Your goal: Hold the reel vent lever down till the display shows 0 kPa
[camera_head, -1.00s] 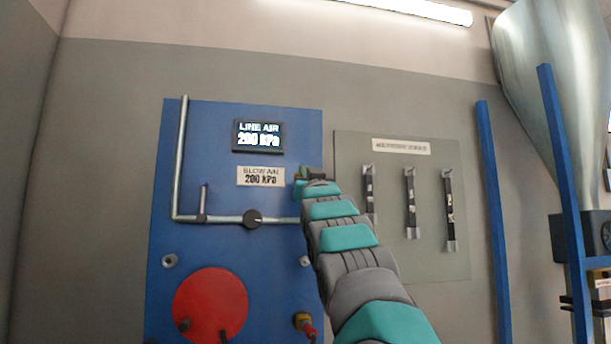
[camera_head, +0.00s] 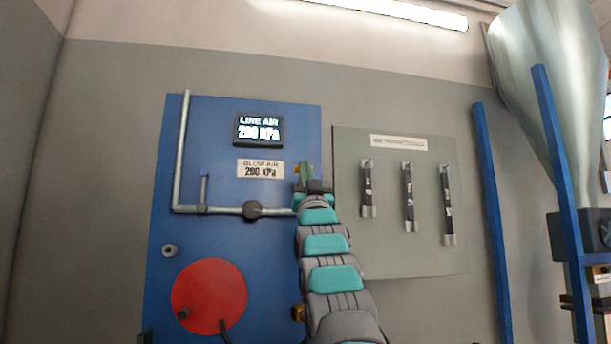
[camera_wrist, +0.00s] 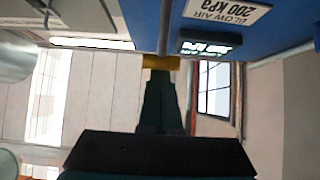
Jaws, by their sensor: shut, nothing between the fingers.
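The LINE AIR display (camera_head: 258,130) on the blue panel reads about 200 kPa; its digits are slightly blurred. My gripper (camera_head: 306,168) is shut and empty, raised by the panel's right edge, right of the BLOW AIR 200 kPa label (camera_head: 260,169). In the wrist view, the dark green fingers (camera_wrist: 160,85) sit together with a small yellow piece (camera_wrist: 160,62) at their tips. I cannot tell whether this piece is the vent lever or whether the fingers touch it. A red reel-like disc (camera_head: 209,297) is low on the panel. No lever is clearly identifiable as the reel vent.
A grey pipe (camera_head: 228,210) with a round black knob (camera_head: 252,209) and a small upright handle (camera_head: 204,188) crosses the blue panel. My arm partly covers a yellow fitting (camera_head: 298,313).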

